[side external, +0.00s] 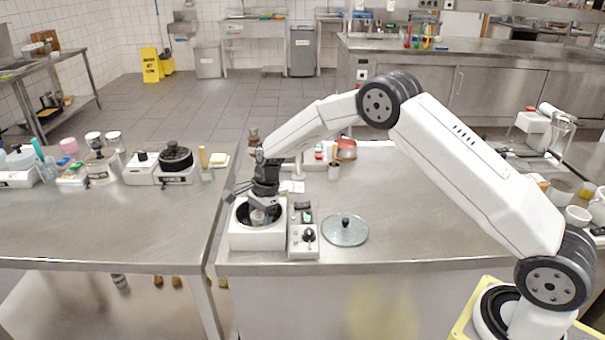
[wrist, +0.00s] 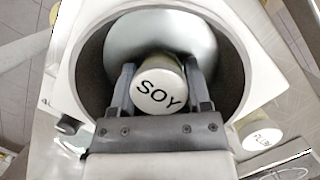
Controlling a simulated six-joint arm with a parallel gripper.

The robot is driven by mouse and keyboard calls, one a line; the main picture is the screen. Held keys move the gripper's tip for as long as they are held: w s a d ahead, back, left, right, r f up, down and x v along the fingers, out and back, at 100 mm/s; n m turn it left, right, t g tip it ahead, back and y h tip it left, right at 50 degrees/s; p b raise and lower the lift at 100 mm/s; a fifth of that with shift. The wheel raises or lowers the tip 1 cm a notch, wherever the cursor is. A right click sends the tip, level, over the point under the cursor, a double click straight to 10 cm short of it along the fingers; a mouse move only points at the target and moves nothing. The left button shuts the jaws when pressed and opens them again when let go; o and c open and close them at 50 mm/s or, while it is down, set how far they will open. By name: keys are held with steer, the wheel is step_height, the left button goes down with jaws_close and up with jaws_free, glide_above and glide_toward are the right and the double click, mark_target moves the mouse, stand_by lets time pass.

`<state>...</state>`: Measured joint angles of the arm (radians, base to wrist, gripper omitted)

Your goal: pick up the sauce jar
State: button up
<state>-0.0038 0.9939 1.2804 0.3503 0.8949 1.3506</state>
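A sauce jar with a white lid marked SOY (wrist: 158,85) is inside the round dark well of a white appliance (side external: 258,236). In the wrist view its lid lies between the two fingers of my gripper (wrist: 160,88), one finger on each side, with little or no gap. The jar's body is mostly hidden below the lid. In the side external view my gripper (side external: 264,205) reaches down into the well, and a pale part of the jar shows beneath it. I cannot tell whether the fingers press on the jar.
The well's rim (wrist: 88,62) surrounds the fingers closely. Another white-lidded jar (wrist: 262,137) stands outside the appliance. A control box with a knob (side external: 304,243) and a glass lid (side external: 345,230) sit to the right. The steel counter (side external: 430,235) further right is clear.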

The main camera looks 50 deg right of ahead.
mark_target(257, 215)
jaws_close()
steer(key=shift+r, duration=0.15)
steer(key=shift+r, duration=0.5)
step_height(257, 215, up, 2)
steer(key=s+d+r, duration=0.1)
steer(key=s+r, duration=0.8)
steer(key=s, duration=0.5)
steer(key=shift+r, duration=0.35)
steer(key=shift+w, duration=0.1)
